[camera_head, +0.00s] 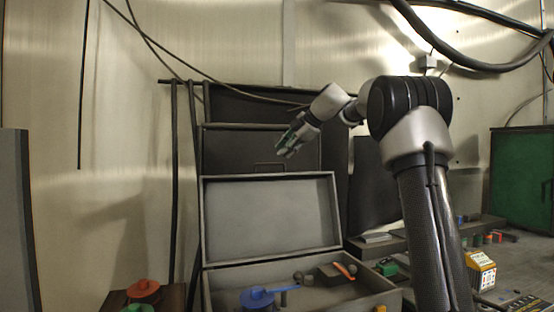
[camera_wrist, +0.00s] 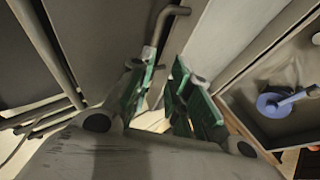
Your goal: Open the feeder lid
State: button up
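The feeder lid (camera_head: 270,218) stands raised at the back of an open grey box (camera_head: 375,300), its pale inner face toward the head camera. A bar handle (camera_head: 268,167) shows just above the lid's top edge; a bent bar, probably the same handle, shows in the wrist view (camera_wrist: 163,28). My gripper (camera_head: 287,148) hangs above the lid's upper right part, tilted down to the left. In the wrist view my gripper (camera_wrist: 162,68) has its green-padded fingers apart with nothing between them. It appears clear of the lid, though the exact distance is hard to tell.
Inside the box are a blue round part with a stem (camera_head: 258,297) and an orange-topped part (camera_head: 344,271). A red round part (camera_head: 143,288) is at lower left. Dark panels (camera_head: 225,150) stand behind the lid. A yellow-white block (camera_head: 481,272) is at right.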

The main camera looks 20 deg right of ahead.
jog(key=shift+v, duration=1.65)
